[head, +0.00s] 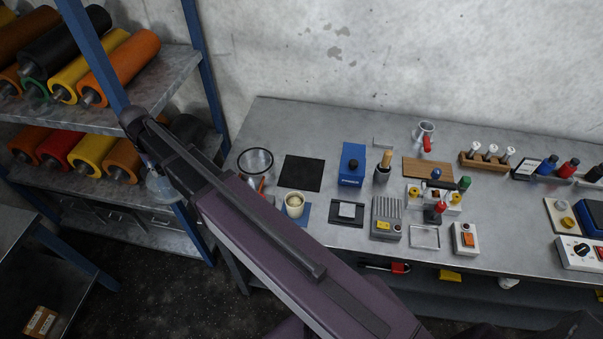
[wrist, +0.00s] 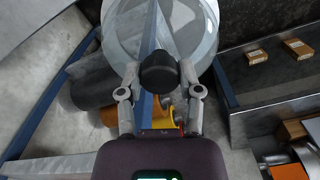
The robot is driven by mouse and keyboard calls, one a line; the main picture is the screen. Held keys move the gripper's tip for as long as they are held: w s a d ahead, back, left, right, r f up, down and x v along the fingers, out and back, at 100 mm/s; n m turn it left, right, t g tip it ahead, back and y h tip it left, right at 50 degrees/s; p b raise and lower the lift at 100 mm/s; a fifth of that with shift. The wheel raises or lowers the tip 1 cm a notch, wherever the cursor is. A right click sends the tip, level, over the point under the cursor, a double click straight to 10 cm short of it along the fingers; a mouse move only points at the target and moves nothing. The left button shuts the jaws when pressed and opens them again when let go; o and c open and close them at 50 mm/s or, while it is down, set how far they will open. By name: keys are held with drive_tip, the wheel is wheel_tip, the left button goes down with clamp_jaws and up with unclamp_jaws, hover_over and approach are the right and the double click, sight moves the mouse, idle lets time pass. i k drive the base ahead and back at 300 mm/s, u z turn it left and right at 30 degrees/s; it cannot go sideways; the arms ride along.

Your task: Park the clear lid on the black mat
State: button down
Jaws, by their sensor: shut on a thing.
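The clear lid (wrist: 122,32) is a round transparent disc with a black knob (wrist: 158,70), seen large in the wrist view. My gripper (wrist: 160,92) is shut on the knob, one finger on each side. In the head view the lid (head: 160,188) hangs in the air in front of the shelves, left of the bench. My arm partly hides the gripper there. The black mat (head: 302,173) lies flat and bare on the bench, well to the right of the lid.
A clear round vessel with a dark rim (head: 256,162) stands left of the mat. A cream cup (head: 295,202) on a blue pad (head: 304,214) is just in front, and a blue box (head: 352,164) is to the right. Shelves (head: 150,68) with coloured rolls stand at left.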

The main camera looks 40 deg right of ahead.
sight(303, 172)
drive_tip(key=u, duration=0.05)
drive_tip(key=k, duration=1.4)
drive_tip(key=z, duration=0.8)
drive_tip(key=i, duration=1.05)
drive_tip(key=z, duration=0.05)
